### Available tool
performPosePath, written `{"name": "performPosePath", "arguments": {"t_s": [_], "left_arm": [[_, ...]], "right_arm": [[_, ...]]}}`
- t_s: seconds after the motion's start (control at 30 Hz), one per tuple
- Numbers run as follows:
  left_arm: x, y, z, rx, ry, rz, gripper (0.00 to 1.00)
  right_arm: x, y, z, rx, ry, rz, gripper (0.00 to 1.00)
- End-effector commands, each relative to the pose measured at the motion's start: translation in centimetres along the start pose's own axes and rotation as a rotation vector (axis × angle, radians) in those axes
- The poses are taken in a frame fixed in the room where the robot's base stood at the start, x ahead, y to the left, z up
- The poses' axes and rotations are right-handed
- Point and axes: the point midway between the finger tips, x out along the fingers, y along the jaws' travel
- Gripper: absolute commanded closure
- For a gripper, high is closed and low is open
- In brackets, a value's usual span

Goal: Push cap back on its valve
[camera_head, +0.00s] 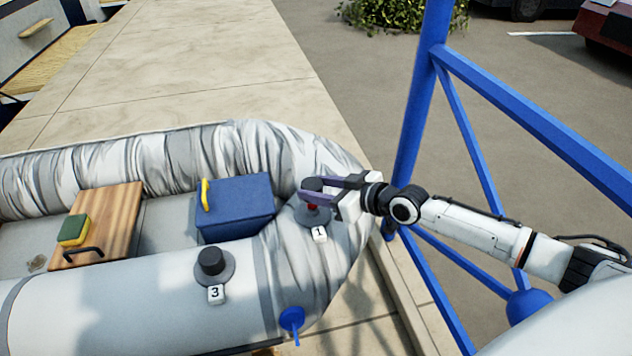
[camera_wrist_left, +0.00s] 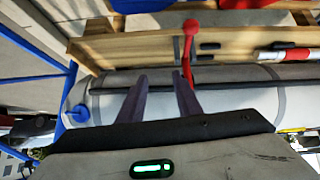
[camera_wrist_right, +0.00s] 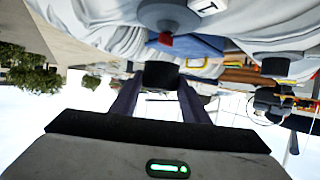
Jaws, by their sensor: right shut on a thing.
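My right gripper (camera_head: 325,190) is shut on a black cap (camera_head: 312,184). It holds the cap just above the grey valve (camera_head: 309,217) labelled 1, on the boat's rounded end. A small red stem (camera_head: 312,207) shows on that valve below the cap. In the right wrist view the cap (camera_wrist_right: 160,75) sits between the fingertips, with a small gap to the red stem (camera_wrist_right: 166,40) and the valve base (camera_wrist_right: 168,15). My left gripper (camera_wrist_left: 161,80) is open and empty in the left wrist view; the head view does not show it.
The grey inflatable boat (camera_head: 110,310) also bears a capped valve (camera_head: 212,262) labelled 3 and a blue fitting (camera_head: 291,320). Inside are a blue box (camera_head: 240,205) and a wooden seat (camera_head: 110,215) with a sponge (camera_head: 74,230). A blue post frame (camera_head: 420,90) stands close beside my right arm.

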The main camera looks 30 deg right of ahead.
Motion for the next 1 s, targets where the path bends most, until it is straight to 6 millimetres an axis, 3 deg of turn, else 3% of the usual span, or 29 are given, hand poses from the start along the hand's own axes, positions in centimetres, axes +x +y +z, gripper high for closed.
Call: {"name": "performPosePath", "arguments": {"t_s": [0.4, 1.0], "left_arm": [[2.4, 0.5, 1.6, 0.009, 0.008, 0.011, 0.69], [2.5, 0.6, 1.4, 0.013, 0.008, 0.014, 0.69]], "right_arm": [[1.7, 0.0, 4.0, -0.001, 0.002, -0.001, 0.84], [1.8, 0.0, 4.2, -0.002, 0.002, -0.001, 0.84]]}}
